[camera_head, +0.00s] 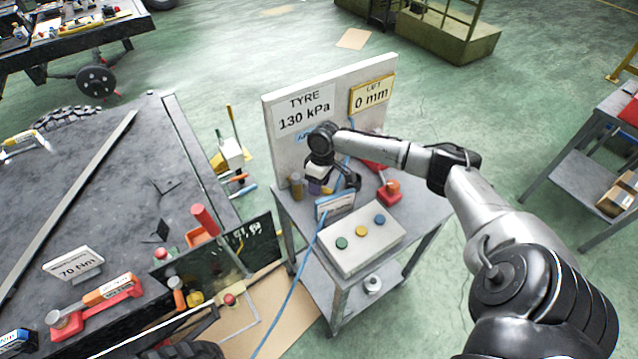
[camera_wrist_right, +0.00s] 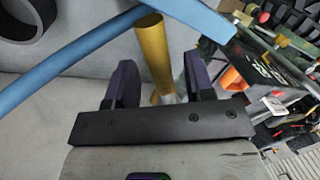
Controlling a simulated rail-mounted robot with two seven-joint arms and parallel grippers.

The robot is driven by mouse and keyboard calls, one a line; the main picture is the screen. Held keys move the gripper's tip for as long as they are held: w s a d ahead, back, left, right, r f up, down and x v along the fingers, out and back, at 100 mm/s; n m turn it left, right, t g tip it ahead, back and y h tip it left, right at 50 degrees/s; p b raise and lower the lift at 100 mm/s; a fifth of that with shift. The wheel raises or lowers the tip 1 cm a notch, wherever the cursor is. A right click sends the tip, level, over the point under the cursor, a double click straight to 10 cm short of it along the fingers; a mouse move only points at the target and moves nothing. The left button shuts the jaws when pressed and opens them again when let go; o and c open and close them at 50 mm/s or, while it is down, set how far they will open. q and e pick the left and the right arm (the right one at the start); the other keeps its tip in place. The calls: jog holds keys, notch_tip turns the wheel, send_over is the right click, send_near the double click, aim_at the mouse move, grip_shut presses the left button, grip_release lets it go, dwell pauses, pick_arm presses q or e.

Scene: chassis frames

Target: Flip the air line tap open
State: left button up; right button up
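My right gripper (camera_head: 322,186) is at the back of the small grey cart, in front of the upright panel. In the right wrist view its two dark purple fingers (camera_wrist_right: 160,85) are apart. A brass-coloured cylinder (camera_wrist_right: 153,48), seemingly part of the air line tap, stands between them, with a gap to the right finger. A flat blue bar (camera_wrist_right: 205,18), which looks like the tap lever, lies just beyond the cylinder. A blue hose (camera_wrist_right: 70,62) runs to the left. In the head view my wrist hides most of the tap. My left gripper is not in view.
A box with coloured buttons (camera_head: 361,240) and a red tool (camera_head: 389,192) are on the cart near my arm. A dark workbench (camera_head: 80,195) with tools stands left.

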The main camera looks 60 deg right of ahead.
notch_tip(320, 180, up, 14)
jog(key=d+p, duration=0.1)
jog(key=d, duration=0.1)
jog(key=shift+d+f+p, duration=0.25)
jog(key=shift+d+p, duration=0.05)
jog(key=shift+d, duration=0.05)
dwell(0.3)
